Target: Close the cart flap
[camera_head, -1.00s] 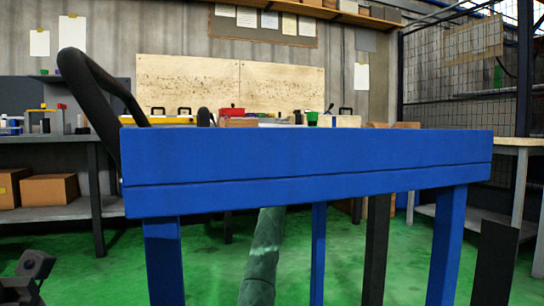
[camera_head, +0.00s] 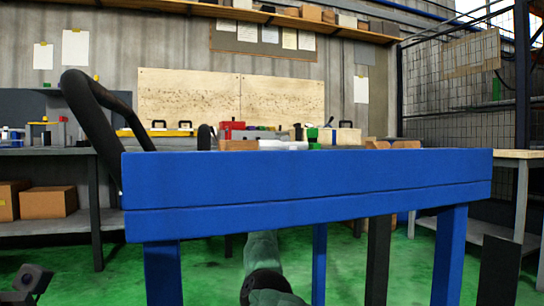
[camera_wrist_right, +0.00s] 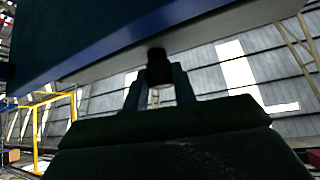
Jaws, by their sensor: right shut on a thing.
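The blue cart (camera_head: 225,222) stands right in front of me, with a black curved handle (camera_head: 88,112) at its left end. Its long blue front panel (camera_head: 300,178) hangs upright, with a seam along it. In the right wrist view, the blue edge (camera_wrist_right: 130,35) passes above my right gripper (camera_wrist_right: 160,85), whose fingers are shut on a short dark knob (camera_wrist_right: 158,65) under that edge. In the head view my right gripper is hidden behind the cart. A dark part at the bottom left looks like my left gripper (camera_head: 32,279), away from the cart; its jaws are unclear.
Behind the cart, a workbench carries a yellow case (camera_head: 165,132), a red box (camera_head: 232,126) and small items. Cardboard boxes (camera_head: 50,202) sit on a lower shelf at left. A wire mesh fence (camera_head: 460,105) and another table (camera_head: 518,154) stand at right. Green floor shows below.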

